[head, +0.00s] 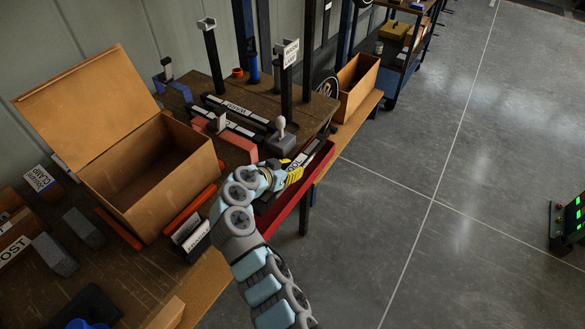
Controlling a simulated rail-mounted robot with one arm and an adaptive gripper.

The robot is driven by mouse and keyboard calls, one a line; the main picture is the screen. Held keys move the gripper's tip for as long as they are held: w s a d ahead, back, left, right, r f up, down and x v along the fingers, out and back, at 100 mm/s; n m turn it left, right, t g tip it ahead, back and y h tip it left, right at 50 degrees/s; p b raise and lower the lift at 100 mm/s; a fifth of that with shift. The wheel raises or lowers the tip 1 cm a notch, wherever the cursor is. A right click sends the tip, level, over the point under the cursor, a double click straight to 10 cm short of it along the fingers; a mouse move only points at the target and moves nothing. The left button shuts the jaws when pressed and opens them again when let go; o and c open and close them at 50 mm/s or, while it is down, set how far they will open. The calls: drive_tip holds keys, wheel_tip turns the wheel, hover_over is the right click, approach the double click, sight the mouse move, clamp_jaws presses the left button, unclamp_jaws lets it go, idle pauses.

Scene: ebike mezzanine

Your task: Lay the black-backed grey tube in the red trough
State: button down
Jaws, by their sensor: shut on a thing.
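The red trough (276,216) is a long, narrow tray along the right edge of the bench, running from front to back. My gripper (294,174), with yellow parts at its end, is over the trough. It is shut on a narrow piece with a white label (301,159), taken to be the black-backed grey tube. Only the far part of the piece shows, over or inside the trough's far half. My gripper and arm hide the rest. I cannot tell whether the piece touches the trough floor.
An open cardboard box (148,175) stands on the bench at left. A grey joystick-like part (280,138) sits just left of the trough. Black labelled bars (238,112) and tall black posts (285,85) stand behind. An open wooden bin (358,85) is farther back.

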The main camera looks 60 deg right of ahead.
drive_tip(key=c, duration=0.8)
unclamp_jaws()
drive_tip(key=v, duration=1.2)
drive_tip(key=shift+r, duration=0.1)
